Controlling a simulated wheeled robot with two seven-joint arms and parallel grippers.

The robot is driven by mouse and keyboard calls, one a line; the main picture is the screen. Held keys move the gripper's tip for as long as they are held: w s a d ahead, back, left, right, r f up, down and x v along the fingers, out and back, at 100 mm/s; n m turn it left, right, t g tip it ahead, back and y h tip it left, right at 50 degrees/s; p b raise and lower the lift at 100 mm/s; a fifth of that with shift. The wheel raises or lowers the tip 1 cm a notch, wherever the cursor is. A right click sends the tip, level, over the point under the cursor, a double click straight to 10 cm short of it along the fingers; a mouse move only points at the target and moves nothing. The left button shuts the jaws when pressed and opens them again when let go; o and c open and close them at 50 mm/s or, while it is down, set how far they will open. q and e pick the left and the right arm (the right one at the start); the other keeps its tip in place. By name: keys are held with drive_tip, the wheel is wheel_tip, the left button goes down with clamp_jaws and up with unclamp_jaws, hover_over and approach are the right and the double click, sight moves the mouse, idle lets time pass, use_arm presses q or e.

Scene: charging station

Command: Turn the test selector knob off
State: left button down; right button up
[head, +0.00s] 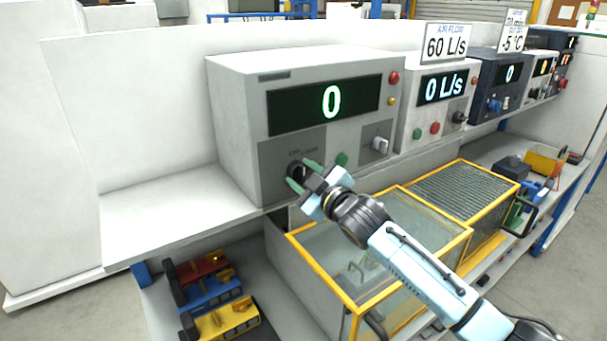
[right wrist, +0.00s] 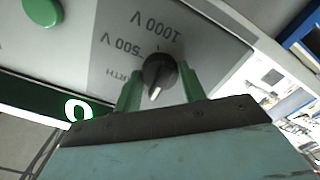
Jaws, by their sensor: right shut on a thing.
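The test selector knob (head: 294,168) is a small black knob on the dark grey panel of the white tester (head: 235,130), whose display reads a green 0. In the right wrist view the knob (right wrist: 160,72) shows a white pointer mark towards the bottom of the picture. Upside-down labels "1000 V", "500 V" and a partly hidden "…RTH" stand around it; no off label is readable. My right gripper (head: 303,175) is shut on the knob, with one green finger on each side (right wrist: 161,92). My left gripper is out of view.
A green button (head: 341,159) and a light switch-like handle (head: 380,146) sit right of the knob. A yellow-framed glass box (head: 330,275) lies below my right arm. An air-flow unit (head: 418,112) stands to the right. The shelf left of the tester (head: 160,215) is clear.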

idle(0.4)
drive_tip(key=o, duration=1)
drive_tip(key=shift+s, duration=0.1)
drive_tip(key=b+v, duration=0.1)
drive_tip(key=v, duration=1.2)
drive_tip(key=shift+d, duration=0.15)
drive_tip(key=shift+s+f, duration=0.1)
drive_tip(key=shift+s, duration=0.05)
